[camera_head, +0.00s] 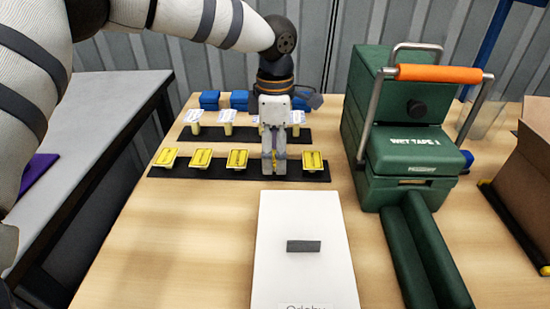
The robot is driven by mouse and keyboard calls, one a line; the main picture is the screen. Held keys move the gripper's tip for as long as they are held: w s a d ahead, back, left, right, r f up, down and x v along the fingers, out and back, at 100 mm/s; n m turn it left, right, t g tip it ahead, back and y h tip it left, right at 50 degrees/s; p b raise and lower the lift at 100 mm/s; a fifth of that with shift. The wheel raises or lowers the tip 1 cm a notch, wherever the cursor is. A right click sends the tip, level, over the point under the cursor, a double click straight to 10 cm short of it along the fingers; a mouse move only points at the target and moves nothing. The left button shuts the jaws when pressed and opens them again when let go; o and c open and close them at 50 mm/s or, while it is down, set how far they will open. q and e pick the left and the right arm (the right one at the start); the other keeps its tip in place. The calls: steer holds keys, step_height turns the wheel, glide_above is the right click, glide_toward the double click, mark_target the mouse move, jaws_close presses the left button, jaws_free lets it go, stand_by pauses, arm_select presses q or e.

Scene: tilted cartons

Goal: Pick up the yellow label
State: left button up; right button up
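Several yellow labels lie spaced along a black strip (188,172) on the wooden table, among them a left one (166,157), two middle ones (201,158) (237,159) and a right one (314,161). My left gripper (274,172) points straight down at the strip, in the gap between the third label and the right one. Its fingers are close together, with a bit of yellow showing between them. The fingers hide most of that spot, and I cannot tell whether they grip a label. My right gripper is not in view.
Behind, a second black strip (243,135) carries white-topped pieces (194,117), with blue pieces (209,99) beyond. A green tape machine (410,140) with an orange handle stands at right, near a brown carton (527,170). A white board (300,215) bearing a grey bar lies in front.

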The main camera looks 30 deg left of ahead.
arm_select(q)
steer(key=shift+c, duration=1.1)
